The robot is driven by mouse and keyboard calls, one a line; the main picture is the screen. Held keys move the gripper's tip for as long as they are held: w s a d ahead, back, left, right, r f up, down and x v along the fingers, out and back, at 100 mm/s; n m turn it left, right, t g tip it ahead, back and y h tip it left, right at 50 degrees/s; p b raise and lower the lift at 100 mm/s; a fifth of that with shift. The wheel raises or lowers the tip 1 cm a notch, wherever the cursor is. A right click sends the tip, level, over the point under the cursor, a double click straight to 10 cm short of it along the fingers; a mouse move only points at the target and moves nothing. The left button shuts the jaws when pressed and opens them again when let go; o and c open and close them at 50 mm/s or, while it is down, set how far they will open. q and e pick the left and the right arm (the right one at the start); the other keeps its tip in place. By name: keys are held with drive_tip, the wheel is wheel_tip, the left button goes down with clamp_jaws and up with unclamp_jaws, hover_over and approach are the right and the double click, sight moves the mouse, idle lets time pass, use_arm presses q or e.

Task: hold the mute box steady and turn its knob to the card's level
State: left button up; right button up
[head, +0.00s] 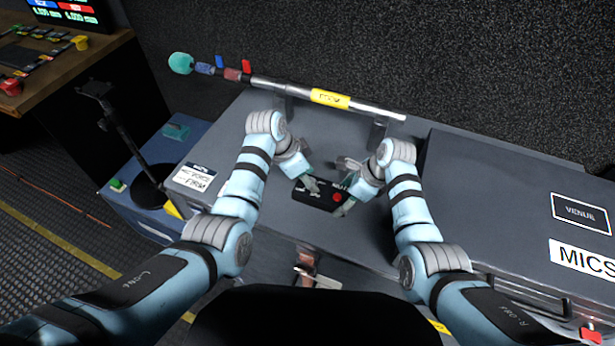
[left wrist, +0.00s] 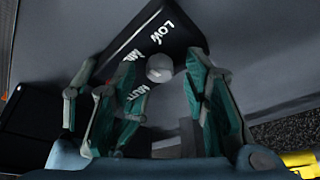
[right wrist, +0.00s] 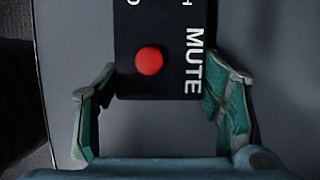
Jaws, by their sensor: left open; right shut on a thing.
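The mute box (head: 313,198) is black with white lettering and a red button (right wrist: 149,61); it lies flat on the grey worktop. My right gripper (head: 346,186) is shut on its button end, one finger along each long side. My left gripper (head: 311,183) is open at the other end. In the left wrist view the grey knob (left wrist: 160,68) shows between the open left fingers, near the words LOW and MID; its pointer direction cannot be made out. A white card (head: 194,178) lies to the left on the worktop, its print too small to read.
A boom pole (head: 370,107) with a yellow label rests on supports behind the box. A dark case (head: 500,185) with VENUE and MICS labels stands at right. A blue unit (head: 150,222) with a dark stand is at left. Bare worktop surrounds the box.

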use_arm(q)
drive_tip(key=shift+c, duration=0.3)
clamp_jaws()
drive_tip(key=n, duration=0.2)
drive_tip(key=n+t, duration=0.1)
drive_tip(key=n, duration=0.1)
drive_tip(key=shift+s+d+t+y, duration=0.2)
drive_tip(key=shift+t+y, duration=0.1)
drive_tip(key=shift+y, duration=0.1)
drive_tip(key=shift+o, duration=0.3)
unclamp_jaws()
